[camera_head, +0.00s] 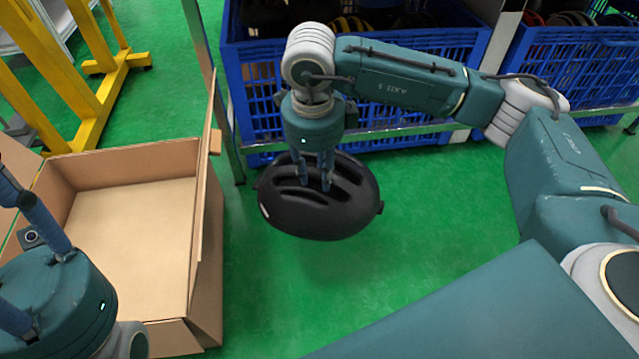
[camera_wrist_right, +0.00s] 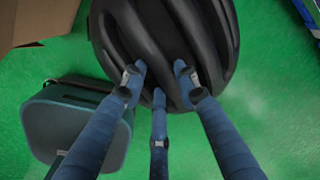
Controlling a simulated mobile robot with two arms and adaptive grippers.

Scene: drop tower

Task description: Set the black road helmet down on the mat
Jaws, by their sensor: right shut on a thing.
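The black road helmet (camera_head: 318,208) hangs from my right gripper (camera_head: 312,180), in front of a blue crate. The right fingers are shut on it, reaching into the slots of its shell. In the right wrist view the helmet (camera_wrist_right: 203,38) fills the top middle, and the three blue fingers of the right gripper (camera_wrist_right: 160,90) meet its ribbed shell. Green floor shows around it; its height above the floor is hard to judge. My left gripper (camera_head: 22,262) is at the lower left, empty, with fingers spread and tips cut off by the frame edge. I cannot make out a separate mat.
An open, empty cardboard box (camera_head: 135,232) stands on the left, its raised flap near the helmet. Blue crates (camera_head: 262,98) with helmets stand on a rack behind. A yellow frame (camera_head: 90,112) is at the upper left. Green floor (camera_head: 400,225) right of the helmet is clear.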

